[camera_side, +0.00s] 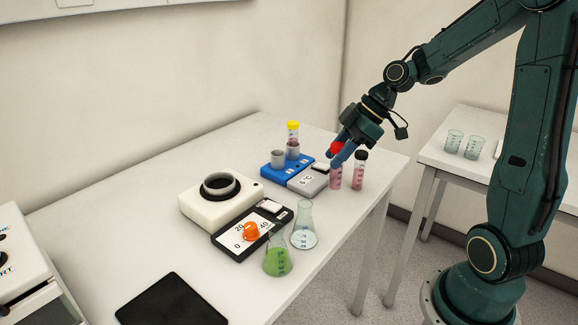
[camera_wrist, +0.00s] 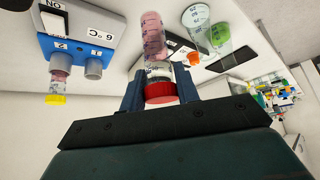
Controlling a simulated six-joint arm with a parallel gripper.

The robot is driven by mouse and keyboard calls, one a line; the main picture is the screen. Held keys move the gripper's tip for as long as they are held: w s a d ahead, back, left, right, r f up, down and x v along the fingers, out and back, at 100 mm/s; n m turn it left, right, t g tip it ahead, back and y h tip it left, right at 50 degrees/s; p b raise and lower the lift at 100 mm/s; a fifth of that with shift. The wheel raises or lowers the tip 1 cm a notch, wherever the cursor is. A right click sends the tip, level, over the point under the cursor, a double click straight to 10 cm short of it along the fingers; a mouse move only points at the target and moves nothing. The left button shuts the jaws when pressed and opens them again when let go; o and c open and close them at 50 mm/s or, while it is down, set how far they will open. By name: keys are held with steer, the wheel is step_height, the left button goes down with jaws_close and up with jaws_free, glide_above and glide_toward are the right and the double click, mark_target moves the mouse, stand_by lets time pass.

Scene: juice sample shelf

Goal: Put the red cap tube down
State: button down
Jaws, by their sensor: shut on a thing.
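The red cap tube (camera_side: 335,179) holds pink liquid and hangs upright below my gripper (camera_side: 342,151) at the right side of the table. Its bottom is at or very near the tabletop; I cannot tell if it touches. My gripper is shut on its upper part, just below the red cap. In the wrist view the red cap (camera_wrist: 160,93) sits between the two blue fingers of my gripper (camera_wrist: 160,88), with the pink tube body (camera_wrist: 153,38) extending away from it.
A black cap tube (camera_side: 360,170) stands close to its right. A blue and grey block (camera_side: 294,178) to its left holds a yellow cap tube (camera_side: 293,134). The table's right edge is close.

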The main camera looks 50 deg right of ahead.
mark_target(336, 179)
steer(key=shift+f, duration=1.55)
steer(key=shift+f, duration=2.1)
steer(key=shift+f, duration=0.2)
steer(key=c, duration=1)
jaws_free()
steer(key=shift+c, duration=0.2)
steer(key=shift+r, duration=0.1)
steer(key=shift+r, duration=0.15)
steer(key=v, duration=1.2)
